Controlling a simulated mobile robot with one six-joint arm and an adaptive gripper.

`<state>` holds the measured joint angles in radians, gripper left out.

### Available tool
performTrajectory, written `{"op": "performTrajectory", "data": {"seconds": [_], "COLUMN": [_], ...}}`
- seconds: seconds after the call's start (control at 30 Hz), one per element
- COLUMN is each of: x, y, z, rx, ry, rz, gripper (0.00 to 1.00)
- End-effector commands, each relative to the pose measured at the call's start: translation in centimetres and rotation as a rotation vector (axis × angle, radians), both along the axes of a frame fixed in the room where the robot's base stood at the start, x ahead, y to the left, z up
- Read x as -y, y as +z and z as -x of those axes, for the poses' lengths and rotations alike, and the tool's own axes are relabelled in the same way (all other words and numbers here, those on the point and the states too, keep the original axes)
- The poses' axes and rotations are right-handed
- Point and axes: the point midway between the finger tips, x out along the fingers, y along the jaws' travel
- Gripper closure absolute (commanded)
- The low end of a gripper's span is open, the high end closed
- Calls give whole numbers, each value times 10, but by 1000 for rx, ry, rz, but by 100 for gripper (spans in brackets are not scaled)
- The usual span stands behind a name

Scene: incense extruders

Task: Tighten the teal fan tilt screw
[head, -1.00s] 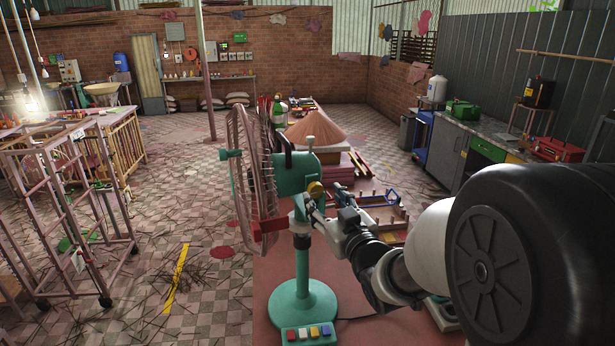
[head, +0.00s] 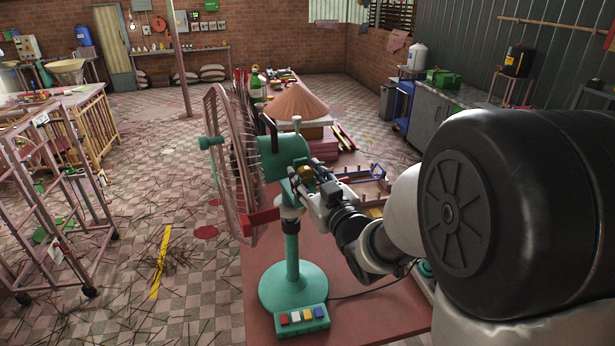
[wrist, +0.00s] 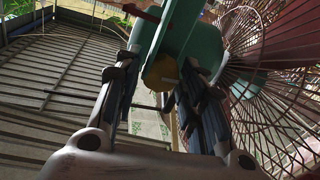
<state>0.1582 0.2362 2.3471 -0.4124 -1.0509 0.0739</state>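The teal fan (head: 283,150) stands on a round teal base, its cage facing left. A yellow-gold knob (head: 305,174), which looks like the tilt screw, sits on the near side of its neck. My gripper (head: 304,187) is at this knob, reaching in from the right. In the wrist view the knob (wrist: 161,73) lies between my two fingertips (wrist: 161,82). The fingers are spread on either side of it, with what looks like a small gap. I cannot tell whether either fingertip touches it.
The fan stands on a reddish table (head: 375,313), with a button panel (head: 302,319) at its base. A wooden rack (head: 365,186) and a brown cone-shaped heap (head: 297,103) are behind. A metal rack (head: 60,205) stands at left.

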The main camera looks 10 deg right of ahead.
Motion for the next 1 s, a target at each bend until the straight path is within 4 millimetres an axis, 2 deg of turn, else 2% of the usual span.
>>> {"op": "performTrajectory", "data": {"seconds": [0.43, 0.73, 1.0], "x": [0, 0, 1], "y": [0, 0, 0], "z": [0, 0, -1], "rx": [1, -6, -38], "ry": [0, 0, 0], "rz": [0, -41, -205], "gripper": [94, 94, 94]}}
